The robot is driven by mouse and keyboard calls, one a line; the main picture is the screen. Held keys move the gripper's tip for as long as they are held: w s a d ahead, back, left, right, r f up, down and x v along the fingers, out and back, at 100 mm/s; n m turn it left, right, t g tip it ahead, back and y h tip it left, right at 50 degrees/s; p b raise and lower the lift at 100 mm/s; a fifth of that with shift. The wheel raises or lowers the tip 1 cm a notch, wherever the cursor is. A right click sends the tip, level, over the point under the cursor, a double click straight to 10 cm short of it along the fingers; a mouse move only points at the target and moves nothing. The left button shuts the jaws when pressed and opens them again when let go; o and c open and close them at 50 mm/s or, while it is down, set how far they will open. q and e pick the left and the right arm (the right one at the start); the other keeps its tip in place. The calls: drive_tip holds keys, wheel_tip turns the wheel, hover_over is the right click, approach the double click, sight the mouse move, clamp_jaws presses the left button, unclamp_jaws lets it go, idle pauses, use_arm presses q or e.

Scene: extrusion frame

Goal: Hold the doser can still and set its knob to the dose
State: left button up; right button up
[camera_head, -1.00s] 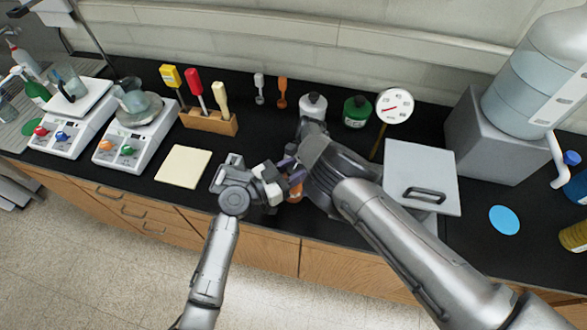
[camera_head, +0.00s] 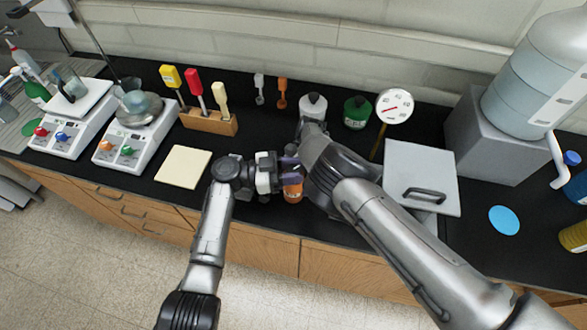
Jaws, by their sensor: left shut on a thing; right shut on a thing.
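The doser can (camera_head: 293,193), with an orange body, stands near the front edge of the black bench, between my two grippers. A purple part, apparently its knob (camera_head: 289,160), shows at its top. My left gripper (camera_head: 284,166) comes in from the left and is shut at the purple part. My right gripper (camera_head: 298,179) comes in from the right and is shut on the can's body. Its fingers are mostly hidden behind my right wrist. The can's markings are too small to read. A round white dial gauge (camera_head: 394,106) with a red pointer stands behind, to the right.
A white bottle (camera_head: 313,106) and a green bottle (camera_head: 356,112) stand behind the grippers. A cream pad (camera_head: 183,167) and a wooden tool block (camera_head: 209,122) lie left. A grey lidded box (camera_head: 421,175) stands close to my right arm.

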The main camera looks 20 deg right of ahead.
use_arm(q)
drive_tip(key=shift+g, duration=0.3)
drive_tip(key=o, duration=0.7)
drive_tip(key=v, duration=1.2)
drive_tip(key=shift+r, duration=0.1)
drive_tip(key=shift+s, duration=0.1)
use_arm(e)
drive_tip(key=o, duration=0.8)
